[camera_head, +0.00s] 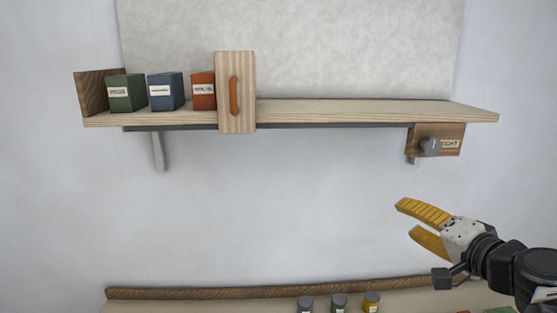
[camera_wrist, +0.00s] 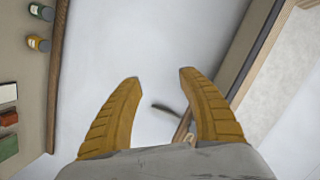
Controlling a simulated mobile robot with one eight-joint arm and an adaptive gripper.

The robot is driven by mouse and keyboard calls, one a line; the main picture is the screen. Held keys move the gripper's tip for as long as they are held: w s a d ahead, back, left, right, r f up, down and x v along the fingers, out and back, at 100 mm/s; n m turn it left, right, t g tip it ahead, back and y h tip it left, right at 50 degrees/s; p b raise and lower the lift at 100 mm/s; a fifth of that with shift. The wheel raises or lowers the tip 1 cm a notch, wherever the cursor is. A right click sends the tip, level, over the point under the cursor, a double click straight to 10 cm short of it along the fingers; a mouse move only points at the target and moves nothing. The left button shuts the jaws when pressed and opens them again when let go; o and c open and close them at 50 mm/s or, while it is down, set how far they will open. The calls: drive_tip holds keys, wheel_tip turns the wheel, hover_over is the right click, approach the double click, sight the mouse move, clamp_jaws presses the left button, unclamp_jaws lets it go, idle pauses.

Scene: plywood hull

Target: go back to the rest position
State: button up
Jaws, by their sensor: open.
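My gripper (camera_head: 406,221) is at the right in the head view, in the air in front of the wall. It is below the shelf and above the lower surface. Its yellow fingers are apart with nothing between them. In the wrist view my gripper (camera_wrist: 160,76) also shows open and empty, with pale wall behind the gap.
A wooden shelf (camera_head: 350,110) holds green (camera_head: 126,92), blue (camera_head: 166,91) and orange-red (camera_head: 203,90) boxes and a wooden panel with an orange handle (camera_head: 234,95). A grey knob (camera_head: 430,147) sits under its right end. Small jars (camera_head: 338,303) stand on the lower surface.

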drive_tip(key=s+a+f+n+g+b, duration=0.2)
drive_tip(key=a+f+b, duration=0.15)
drive_tip(key=f, duration=0.45)
drive_tip(key=s+a+f+n+g+b, duration=0.1)
drive_tip(key=s+a+f+n+b, duration=0.2)
drive_tip(key=f, duration=0.4)
drive_tip(key=s+a+f+n+g+h+b, duration=0.1)
drive_tip(key=s+f+b, duration=0.2)
drive_tip(key=f, duration=0.4)
drive_tip(key=s+a+f+n+g+h+b, duration=0.1)
drive_tip(key=s+f+n+g+b, duration=0.1)
drive_tip(key=f+b, duration=0.3)
drive_tip(key=s+a+f+n+g+h+b, duration=0.1)
drive_tip(key=s+f+b, duration=0.3)
drive_tip(key=f, duration=0.6)
drive_tip(key=shift+s+n+g, duration=0.4)
